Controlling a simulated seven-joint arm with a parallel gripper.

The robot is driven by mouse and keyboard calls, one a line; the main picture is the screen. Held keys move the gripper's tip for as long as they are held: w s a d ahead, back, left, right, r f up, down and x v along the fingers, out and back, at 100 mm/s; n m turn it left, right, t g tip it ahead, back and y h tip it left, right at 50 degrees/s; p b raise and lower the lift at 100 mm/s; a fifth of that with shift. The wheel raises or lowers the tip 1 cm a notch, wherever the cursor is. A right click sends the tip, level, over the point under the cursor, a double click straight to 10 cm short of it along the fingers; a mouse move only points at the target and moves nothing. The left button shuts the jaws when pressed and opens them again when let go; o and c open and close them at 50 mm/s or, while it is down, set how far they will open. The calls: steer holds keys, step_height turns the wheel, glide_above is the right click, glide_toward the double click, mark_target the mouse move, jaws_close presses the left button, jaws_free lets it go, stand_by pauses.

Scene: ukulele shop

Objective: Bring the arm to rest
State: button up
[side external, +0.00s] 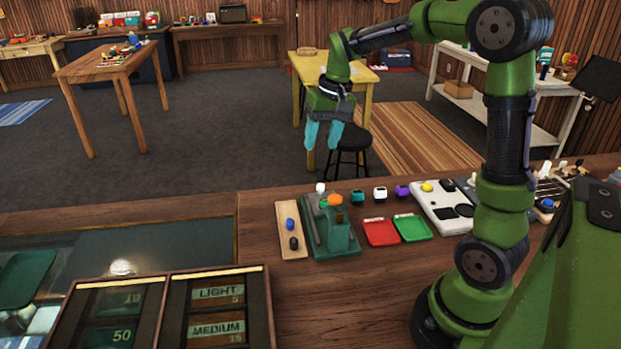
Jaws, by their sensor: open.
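My gripper (322,134) hangs at the end of my green arm, high above the far edge of the wooden counter (345,300). Its two light-blue fingers point down and stand apart, with nothing between them. In the picture it is in front of a yellow table (368,75) and a black stool (350,145). It touches nothing that I can see.
Below on the counter are a green fixture (330,228), a wooden strip with knobs (291,230), a red tray (381,232), a green tray (412,228) and a white pedal board (440,207). A labelled case (265,320) is at front left. Bare counter lies at front middle.

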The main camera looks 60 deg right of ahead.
steer(key=s+a+r+n+t, duration=0.1)
steer(key=s+a+t, duration=0.1)
steer(key=s+a, duration=0.5)
steer(key=s+a+r+n+t+y, duration=0.1)
steer(key=s+a+r+n+t, duration=0.1)
steer(key=s+a, duration=0.5)
steer(key=shift+s+a+t, duration=0.4)
steer(key=shift+a, duration=0.35)
